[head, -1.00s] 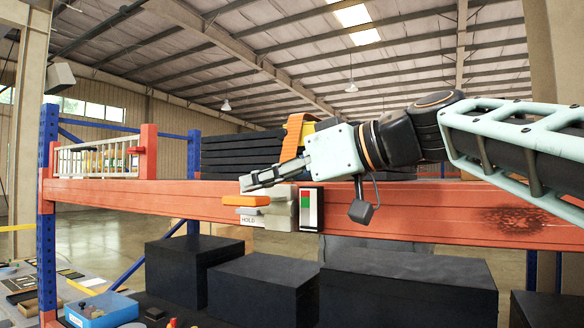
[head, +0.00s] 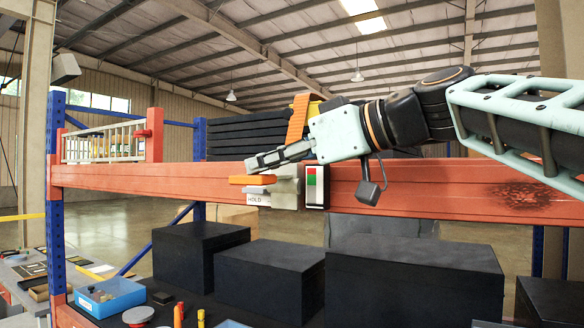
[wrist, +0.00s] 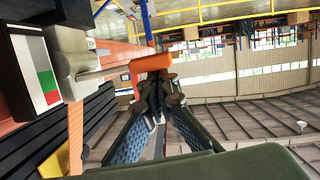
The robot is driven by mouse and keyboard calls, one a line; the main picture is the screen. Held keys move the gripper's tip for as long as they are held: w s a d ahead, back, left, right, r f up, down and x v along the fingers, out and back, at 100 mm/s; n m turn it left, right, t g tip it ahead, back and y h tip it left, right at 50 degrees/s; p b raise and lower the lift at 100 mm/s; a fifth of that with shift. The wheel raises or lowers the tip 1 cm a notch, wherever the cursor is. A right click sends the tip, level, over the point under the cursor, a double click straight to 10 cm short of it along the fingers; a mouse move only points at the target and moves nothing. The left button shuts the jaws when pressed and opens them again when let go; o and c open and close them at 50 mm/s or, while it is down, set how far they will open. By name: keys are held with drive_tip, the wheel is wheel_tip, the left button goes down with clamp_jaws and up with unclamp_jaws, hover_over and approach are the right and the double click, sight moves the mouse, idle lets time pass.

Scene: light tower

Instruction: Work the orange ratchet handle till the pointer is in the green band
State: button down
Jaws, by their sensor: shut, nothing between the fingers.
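The orange ratchet handle (head: 252,180) sticks out to the left from a pale grey ratchet body (head: 287,186) on the front of the orange shelf beam. It looks about level. My gripper (head: 250,163) is shut and empty, its fingertips just above the handle. In the wrist view the handle (wrist: 152,62) lies across just beyond the shut fingertips (wrist: 160,92); I cannot tell whether they touch. The gauge (head: 315,186) right of the body shows a red band above a green band. It also shows in the wrist view (wrist: 45,82). I cannot make out its pointer.
An orange strap (head: 298,118) rises behind my gripper near stacked dark slabs (head: 246,145). A "HOLD" label (head: 257,200) sits below the handle. Black boxes (head: 265,275) stand below the beam (head: 130,180). A white-barred rack (head: 105,143) is at left. Space left of the handle is clear.

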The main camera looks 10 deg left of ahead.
drive_tip(key=shift+s+f+n+t+b, duration=0.1)
drive_tip(key=shift+f+n+t+b, duration=0.15)
drive_tip(key=shift+f+n+b, duration=1)
drive_tip(key=shift+f+n+t+b, duration=0.2)
drive_tip(key=shift+f+b, duration=0.45)
drive_tip(key=shift+b, duration=1.5)
drive_tip(key=shift+w+f+n+t+b, duration=0.2)
drive_tip(key=shift+f+n+t+b, duration=0.5)
drive_tip(key=shift+b, duration=1.5)
drive_tip(key=shift+f+n+g, duration=0.1)
drive_tip(key=shift+n+g, duration=0.15)
drive_tip(key=r, duration=0.1)
drive_tip(key=s+r+p, duration=0.1)
drive_tip(key=r+p, duration=0.1)
drive_tip(key=shift+s+a+r, duration=0.25)
drive_tip(key=shift+a+r, duration=0.05)
drive_tip(key=shift+a, duration=0.05)
drive_tip(key=v, duration=1)
drive_tip(key=shift+s+r, duration=0.2)
drive_tip(key=shift+s, duration=0.1)
